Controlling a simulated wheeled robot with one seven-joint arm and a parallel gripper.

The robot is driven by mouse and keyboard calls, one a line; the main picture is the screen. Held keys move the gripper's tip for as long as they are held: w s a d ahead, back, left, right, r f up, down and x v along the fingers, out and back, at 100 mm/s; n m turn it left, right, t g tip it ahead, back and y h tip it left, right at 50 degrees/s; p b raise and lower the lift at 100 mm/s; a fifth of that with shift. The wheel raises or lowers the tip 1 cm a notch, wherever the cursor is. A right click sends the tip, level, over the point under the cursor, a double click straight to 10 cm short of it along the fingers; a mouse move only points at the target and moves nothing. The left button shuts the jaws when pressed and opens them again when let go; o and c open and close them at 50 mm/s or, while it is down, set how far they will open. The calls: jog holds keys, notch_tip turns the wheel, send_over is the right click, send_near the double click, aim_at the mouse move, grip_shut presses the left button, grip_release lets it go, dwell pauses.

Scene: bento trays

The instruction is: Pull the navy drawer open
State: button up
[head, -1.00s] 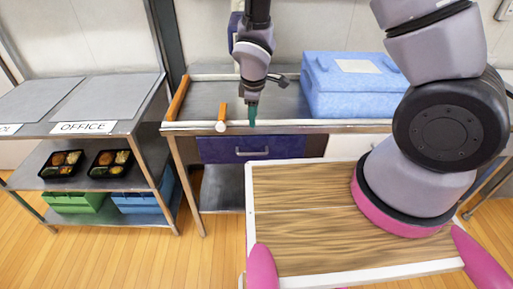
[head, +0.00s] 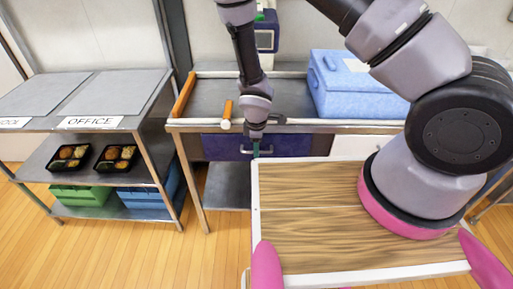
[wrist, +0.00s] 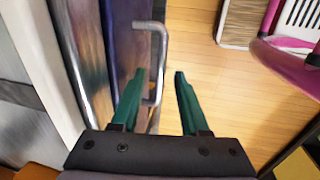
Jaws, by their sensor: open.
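The navy drawer (head: 300,146) sits under the front edge of the table and looks closed. Its grey bar handle (head: 243,151) is partly hidden by my gripper (head: 256,150), which points down in front of the drawer face. In the wrist view, the navy face (wrist: 126,35) is on the left, and the handle (wrist: 161,50) stands out from it. My gripper (wrist: 160,80) is open there, with a green finger on each side of the handle bar in the picture. I cannot tell whether a finger touches the handle.
The table (head: 212,97) holds a blue box (head: 350,95) and an orange-handled tool (head: 227,112). A shelf unit (head: 140,120) with bento trays (head: 115,158) stands left. My wood-topped base lies close in front of the drawer. Open floor (head: 100,250) is at lower left.

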jog(key=shift+f, duration=0.2)
grip_shut()
dwell(1.4)
